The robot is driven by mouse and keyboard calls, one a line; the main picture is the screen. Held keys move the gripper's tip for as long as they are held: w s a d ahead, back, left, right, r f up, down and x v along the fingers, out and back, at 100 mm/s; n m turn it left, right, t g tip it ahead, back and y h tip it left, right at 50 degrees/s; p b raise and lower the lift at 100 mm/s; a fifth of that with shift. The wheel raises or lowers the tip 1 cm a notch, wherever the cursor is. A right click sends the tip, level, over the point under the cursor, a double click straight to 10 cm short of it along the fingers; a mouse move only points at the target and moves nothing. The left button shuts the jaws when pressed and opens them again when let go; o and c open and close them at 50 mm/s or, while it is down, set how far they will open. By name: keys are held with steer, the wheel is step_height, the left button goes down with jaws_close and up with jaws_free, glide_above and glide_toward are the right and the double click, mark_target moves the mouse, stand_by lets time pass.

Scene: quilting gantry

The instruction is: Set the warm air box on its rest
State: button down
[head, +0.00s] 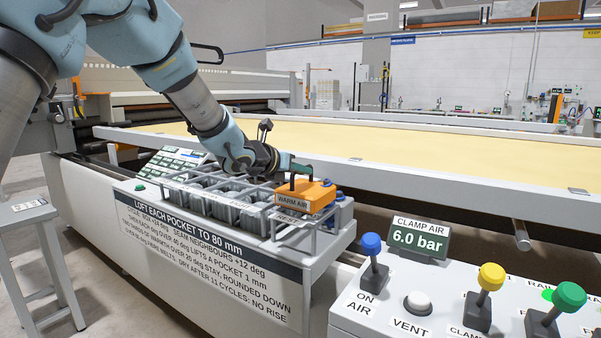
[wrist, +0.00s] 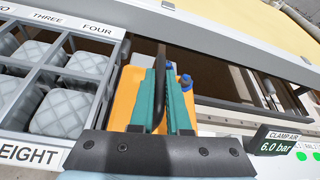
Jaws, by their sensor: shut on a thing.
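The orange warm air box (head: 314,196) has a "WARM AIR" label on its front and a dark handle on top. My gripper (head: 300,172) is shut on that handle from above. In the wrist view, the teal fingers of my gripper (wrist: 165,88) close on the dark handle bar, with the orange box (wrist: 124,98) below them. The box is over the rest (head: 297,236), a wire frame at the right end of the pocket rack, with a partly covered label. It looks about level; I cannot tell whether it touches the frame.
The pocket rack (head: 180,189) with grey quilted pads lies left of the box. Blue knobs (head: 340,197) stand close at its right. The gantry beam (head: 420,176) runs behind. A control panel (head: 390,318) with coloured levers and a 6.0 bar display (head: 417,240) is at front right.

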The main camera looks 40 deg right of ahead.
steer(key=c, duration=0.9)
jaws_free()
steer(key=shift+r+p, duration=0.75)
steer(key=shift+p, duration=0.3)
steer(key=b+v, duration=0.2)
steer(key=v, duration=0.9)
steer(key=shift+s+a, duration=0.1)
steer(key=shift+a, duration=0.35)
